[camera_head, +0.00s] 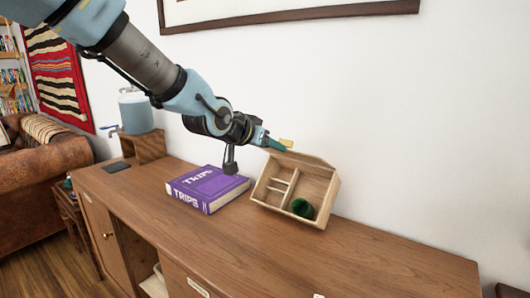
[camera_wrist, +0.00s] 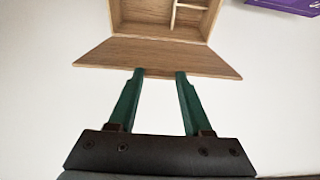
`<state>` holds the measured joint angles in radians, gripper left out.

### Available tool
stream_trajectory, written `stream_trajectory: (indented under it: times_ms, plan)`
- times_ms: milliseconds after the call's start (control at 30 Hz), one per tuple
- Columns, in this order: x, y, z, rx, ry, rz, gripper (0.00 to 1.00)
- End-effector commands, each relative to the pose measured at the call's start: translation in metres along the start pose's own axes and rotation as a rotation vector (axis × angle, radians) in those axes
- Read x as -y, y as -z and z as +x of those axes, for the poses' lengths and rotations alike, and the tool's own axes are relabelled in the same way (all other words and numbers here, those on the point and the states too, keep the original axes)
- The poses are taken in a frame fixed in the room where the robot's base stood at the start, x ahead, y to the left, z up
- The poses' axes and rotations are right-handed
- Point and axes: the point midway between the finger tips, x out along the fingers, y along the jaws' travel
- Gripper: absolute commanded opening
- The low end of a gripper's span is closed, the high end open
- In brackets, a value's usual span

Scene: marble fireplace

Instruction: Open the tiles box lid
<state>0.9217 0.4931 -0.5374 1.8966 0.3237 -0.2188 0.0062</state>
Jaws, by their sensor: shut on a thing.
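The wooden tiles box (camera_head: 326,204) sits toward the back of the cabinet top and looks tilted toward the head camera, with its divided inside showing. Its lid (camera_head: 305,159) is open, swung up at the back. In the wrist view the lid (camera_wrist: 150,56) spreads out from the open box (camera_wrist: 160,33). My gripper (camera_head: 283,145) is at the lid's free edge. In the wrist view its green fingers (camera_wrist: 159,73) stand apart with their tips at that edge, and it is shut on the lid. The exact contact is hard to see. A dark green round object (camera_head: 302,208) lies inside the box.
A purple book (camera_head: 207,187) lies left of the box, and its corner shows in the wrist view (camera_wrist: 285,5). A water dispenser (camera_head: 135,112) on a wooden stand is farther left. The white wall is close behind the box. The cabinet top (camera_head: 390,258) is clear to the right.

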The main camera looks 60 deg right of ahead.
Motion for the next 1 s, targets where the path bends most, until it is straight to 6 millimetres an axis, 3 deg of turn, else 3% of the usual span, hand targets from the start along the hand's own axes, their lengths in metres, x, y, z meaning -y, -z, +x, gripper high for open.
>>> stream_trajectory:
  times_ms: [567,600,833,1000]
  plan:
    - [0.0003,0.0069,0.0026,-0.009,0.001,0.002,0.0]
    - [0.0003,0.0069,0.0026,-0.009,0.001,0.002,0.54]
    - [0.0003,0.0048,0.0029,-0.004,0.001,0.001,0.8]
    - [0.0004,0.004,0.003,-0.003,0.001,0.0,0.8]
